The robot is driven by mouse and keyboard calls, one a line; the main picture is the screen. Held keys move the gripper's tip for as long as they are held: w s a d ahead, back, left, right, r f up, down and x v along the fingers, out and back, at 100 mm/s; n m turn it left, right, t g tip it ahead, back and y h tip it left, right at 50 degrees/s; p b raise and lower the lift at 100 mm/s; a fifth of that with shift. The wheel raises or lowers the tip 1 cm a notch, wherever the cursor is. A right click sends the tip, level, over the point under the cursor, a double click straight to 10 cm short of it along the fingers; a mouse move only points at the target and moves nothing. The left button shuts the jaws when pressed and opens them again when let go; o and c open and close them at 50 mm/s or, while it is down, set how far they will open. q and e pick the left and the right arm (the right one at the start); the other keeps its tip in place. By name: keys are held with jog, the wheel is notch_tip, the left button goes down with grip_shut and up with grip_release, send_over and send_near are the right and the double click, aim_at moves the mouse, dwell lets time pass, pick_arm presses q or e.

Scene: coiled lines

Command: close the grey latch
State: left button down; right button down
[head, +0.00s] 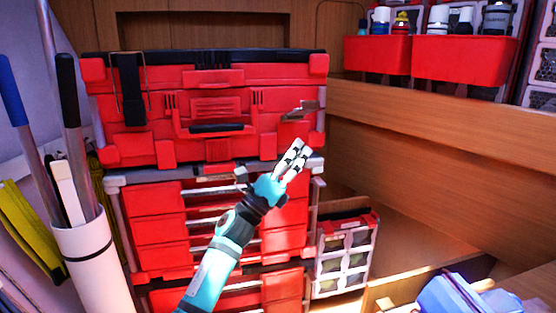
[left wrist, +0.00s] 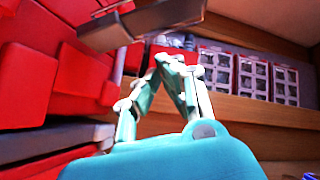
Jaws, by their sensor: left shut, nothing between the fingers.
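The grey latch (head: 301,109) is on the right part of the front of the red toolbox (head: 215,100). Its plate sticks out from the toolbox front rather than lying flat. In the left wrist view the grey latch (left wrist: 145,24) is large and blurred at the top, projecting to the right from the red front. My left gripper (head: 299,148) is shut and empty, just below the latch in the head view. Its fingertips (left wrist: 172,62) meet below the latch in the left wrist view, seemingly apart from it. My right gripper is not in view.
A black latch (head: 130,92) with a wire loop is on the toolbox's left. Red drawers (head: 160,232) stand below. A white tube (head: 92,262) with tools is at left, a small organizer (head: 344,255) at lower right. Red bins (head: 463,60) sit on the wooden shelf.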

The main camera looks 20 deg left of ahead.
aim_at(298, 112)
pick_arm(q)
jog(key=r, duration=0.1)
jog(key=w+r+p, duration=0.1)
jog(key=r, duration=0.1)
jog(key=w+r+p, duration=0.1)
jog(key=shift+r, duration=0.35)
jog(key=shift+a, duration=0.1)
